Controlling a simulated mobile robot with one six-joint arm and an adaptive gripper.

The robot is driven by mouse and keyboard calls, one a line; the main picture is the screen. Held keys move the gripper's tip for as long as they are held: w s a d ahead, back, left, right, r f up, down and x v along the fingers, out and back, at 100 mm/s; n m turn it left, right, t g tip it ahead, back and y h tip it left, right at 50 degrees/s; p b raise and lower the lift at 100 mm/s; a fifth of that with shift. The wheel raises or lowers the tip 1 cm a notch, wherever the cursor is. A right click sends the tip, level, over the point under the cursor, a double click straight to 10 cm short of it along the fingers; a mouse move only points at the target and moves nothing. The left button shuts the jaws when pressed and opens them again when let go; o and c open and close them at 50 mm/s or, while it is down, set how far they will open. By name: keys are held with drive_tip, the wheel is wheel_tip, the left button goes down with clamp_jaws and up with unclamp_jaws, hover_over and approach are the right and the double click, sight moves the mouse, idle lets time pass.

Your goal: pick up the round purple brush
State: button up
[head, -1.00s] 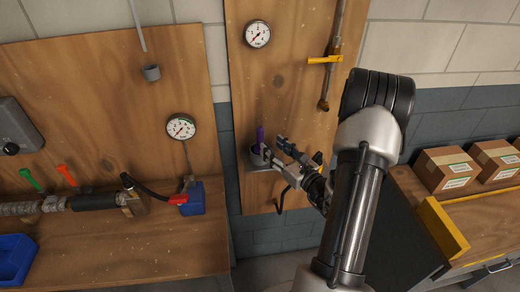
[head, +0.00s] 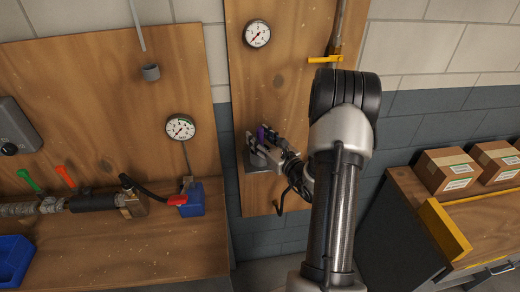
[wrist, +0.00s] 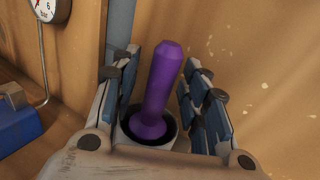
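The round purple brush (wrist: 158,88) stands upright in a round grey holder (wrist: 172,146) in the wrist view. Only its purple handle shows; its lower end is hidden in the holder. My gripper (wrist: 162,85) is open, with one finger on each side of the handle and a visible gap on both sides. In the head view the brush (head: 261,134) shows as a small purple patch between the fingers of my gripper (head: 262,142), at the small shelf (head: 255,164) on the wooden panel.
A wooden panel (head: 285,100) with a pressure gauge (head: 257,34) and a yellow-handled valve (head: 326,59) stands behind. A black hook (head: 282,200) hangs below the shelf. A blue block with a red lever (head: 191,203) sits to the left. Cardboard boxes (head: 447,170) stand at right.

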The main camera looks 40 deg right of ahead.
clamp_jaws()
drive_tip(key=shift+r, duration=0.1)
idle(0.4)
